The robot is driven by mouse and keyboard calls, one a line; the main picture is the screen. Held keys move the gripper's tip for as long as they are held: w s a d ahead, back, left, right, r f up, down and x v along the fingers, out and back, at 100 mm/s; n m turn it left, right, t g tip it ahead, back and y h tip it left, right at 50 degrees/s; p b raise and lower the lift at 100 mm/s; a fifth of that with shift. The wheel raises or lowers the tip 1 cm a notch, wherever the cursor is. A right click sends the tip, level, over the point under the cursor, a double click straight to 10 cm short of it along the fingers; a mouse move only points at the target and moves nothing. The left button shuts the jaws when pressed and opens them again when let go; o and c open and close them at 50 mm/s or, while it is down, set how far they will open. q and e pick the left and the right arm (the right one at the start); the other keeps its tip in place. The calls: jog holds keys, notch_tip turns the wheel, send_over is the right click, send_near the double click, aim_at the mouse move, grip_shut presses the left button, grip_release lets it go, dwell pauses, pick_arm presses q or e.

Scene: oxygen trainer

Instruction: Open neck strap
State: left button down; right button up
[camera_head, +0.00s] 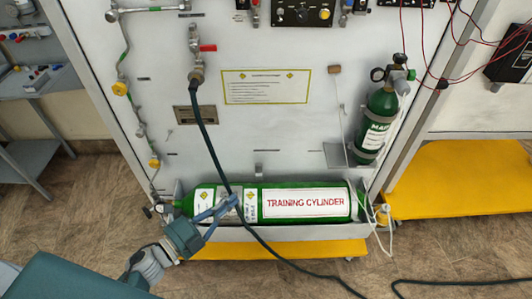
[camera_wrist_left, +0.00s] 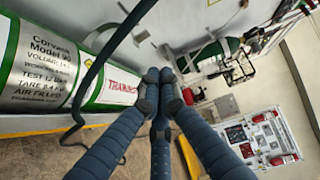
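A green training cylinder (camera_head: 350,203) lies on its side in a tray at the foot of the white panel. It also shows in the left wrist view (camera_wrist_left: 92,97). I cannot clearly make out a neck strap on it; its left end, with a valve (camera_head: 162,207), is small in view. My left gripper (camera_head: 233,200) is in front of the cylinder's left half. In the left wrist view its fingertips (camera_wrist_left: 161,80) come together, with nothing seen between them. Whether it touches the cylinder is unclear. My right gripper is not in view.
A black hose (camera_head: 212,140) hangs from the red-handled valve (camera_head: 205,48), passes before the cylinder and runs along the floor. A smaller green cylinder (camera_head: 376,125) stands on a bracket at right. Yellow bases (camera_head: 460,180) stand low; a grey bench (camera_head: 45,85) is at left.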

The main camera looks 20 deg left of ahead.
pick_arm(q)
jog(key=w+a+b+x, duration=0.1)
jog(key=a+b+x, duration=0.1)
jog(key=x, duration=1)
jog(key=shift+w+f, duration=0.15)
jog(key=shift+f, duration=0.15)
jog(key=shift+d, duration=0.1)
notch_tip(320, 180, up, 3)
jog(key=n+g+p, duration=0.2)
jog(key=p, duration=0.6)
send_over(259, 171)
jog(key=w+a, duration=0.2)
jog(key=shift+w+a+f+y+b, duration=0.2)
jog(key=shift+w+f+y+b, duration=0.1)
jog(key=shift+w, duration=0.1)
